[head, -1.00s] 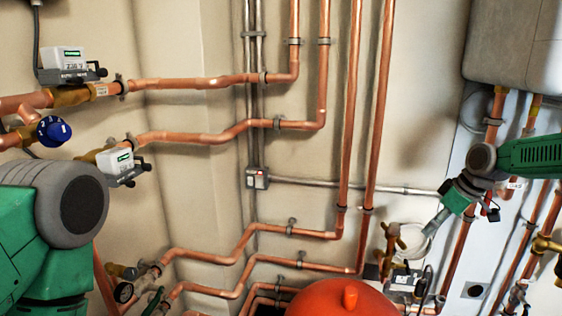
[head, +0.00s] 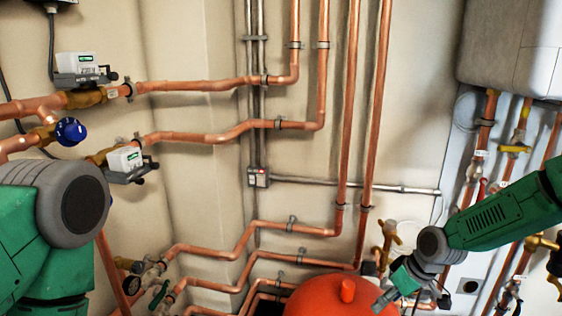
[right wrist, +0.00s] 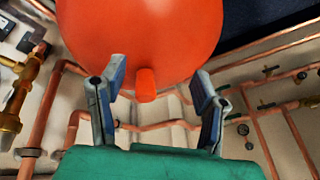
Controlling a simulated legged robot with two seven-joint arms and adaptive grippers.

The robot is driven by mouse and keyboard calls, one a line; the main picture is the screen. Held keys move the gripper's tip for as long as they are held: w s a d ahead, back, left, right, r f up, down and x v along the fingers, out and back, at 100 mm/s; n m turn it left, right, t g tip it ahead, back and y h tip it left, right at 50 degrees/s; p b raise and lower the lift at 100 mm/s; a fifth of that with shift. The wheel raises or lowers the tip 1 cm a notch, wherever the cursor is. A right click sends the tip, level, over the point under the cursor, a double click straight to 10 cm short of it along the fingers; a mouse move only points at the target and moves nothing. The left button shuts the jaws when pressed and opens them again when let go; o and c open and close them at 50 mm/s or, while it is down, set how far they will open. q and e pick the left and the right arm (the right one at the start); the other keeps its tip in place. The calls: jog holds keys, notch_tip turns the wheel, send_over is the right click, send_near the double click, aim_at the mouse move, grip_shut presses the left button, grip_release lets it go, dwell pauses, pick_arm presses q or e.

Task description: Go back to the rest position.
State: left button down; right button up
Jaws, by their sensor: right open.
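My right gripper (head: 384,299) is at the lower right of the head view, in front of the pipes and just right of the red tank (head: 325,298). In the right wrist view my right gripper (right wrist: 155,82) has its two fingers spread, with nothing between them. The red tank (right wrist: 140,35) lies beyond the fingers there, its small knob (right wrist: 146,84) showing between them. My left arm, green and grey, fills the left of the head view, but its gripper is out of view.
Copper pipes (head: 343,130) run along the beige wall. Two meters (head: 80,67) and a blue-knobbed valve (head: 70,131) are at the left. A grey boiler (head: 508,45) hangs upper right. Brass valves (head: 389,240) are close to my right gripper.

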jog(key=s+a+f+m+g, duration=0.1)
jog(key=s+a+f, duration=0.15)
jog(key=s, duration=0.35)
jog(key=s+a+f, duration=0.2)
jog(key=s+f, duration=0.2)
jog(key=s, duration=0.2)
jog(key=s+d+m+h+p, duration=0.1)
jog(key=s+d+m+h, duration=0.1)
jog(key=s, duration=1)
jog(key=s+d+f+m+h+p, duration=0.1)
jog(key=s+d+m, duration=0.2)
jog(key=s, duration=1)
jog(key=shift+s+d+f+g+h, duration=0.3)
jog(key=shift+d+g+h, duration=0.1)
jog(key=shift+d, duration=0.65)
jog(key=shift+w, duration=0.15)
